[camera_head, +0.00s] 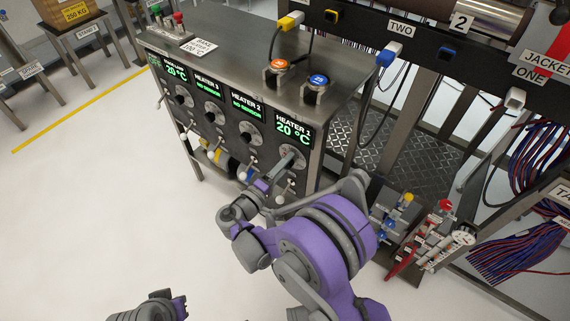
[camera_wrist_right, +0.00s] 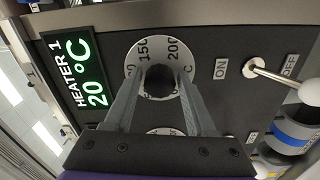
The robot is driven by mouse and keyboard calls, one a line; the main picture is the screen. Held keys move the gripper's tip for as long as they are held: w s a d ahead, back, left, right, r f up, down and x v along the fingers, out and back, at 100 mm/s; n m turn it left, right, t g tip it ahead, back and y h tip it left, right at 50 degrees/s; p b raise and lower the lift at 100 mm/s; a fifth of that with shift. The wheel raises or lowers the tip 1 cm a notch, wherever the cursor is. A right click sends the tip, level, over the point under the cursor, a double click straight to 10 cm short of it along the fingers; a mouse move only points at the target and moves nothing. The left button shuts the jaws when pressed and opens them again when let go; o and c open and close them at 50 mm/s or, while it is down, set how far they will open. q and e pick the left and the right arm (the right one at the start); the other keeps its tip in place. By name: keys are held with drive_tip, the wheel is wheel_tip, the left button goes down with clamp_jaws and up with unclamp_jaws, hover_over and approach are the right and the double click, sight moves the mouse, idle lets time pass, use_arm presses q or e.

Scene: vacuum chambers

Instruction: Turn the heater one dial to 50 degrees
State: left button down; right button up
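The heater one dial is a pale round scale with a dark knob; it shows in the right wrist view (camera_wrist_right: 146,50), with 150 and 200 readable. In the head view the dial (camera_head: 286,177) is partly covered by a finger. The green Heater 1 display (camera_head: 293,130) reads 20 °C, also in the right wrist view (camera_wrist_right: 82,75). My right gripper (camera_wrist_right: 161,80) has one finger on each side of the knob. I cannot tell whether they press on it. In the head view it (camera_head: 290,158) reaches the panel. My left gripper's fingers are not visible.
A toggle lever (camera_wrist_right: 255,68) between ON and OFF labels stands beside the dial. The Heater 2 dial (camera_head: 250,133) is to the left. Orange (camera_head: 277,70) and blue (camera_head: 315,86) connectors stand on the cabinet top. A small bench with valves (camera_head: 425,240) is at right. The floor at left is clear.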

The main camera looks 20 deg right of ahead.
drive_tip(key=shift+o, duration=0.9)
drive_tip(key=p+v, duration=0.1)
drive_tip(key=v, duration=1)
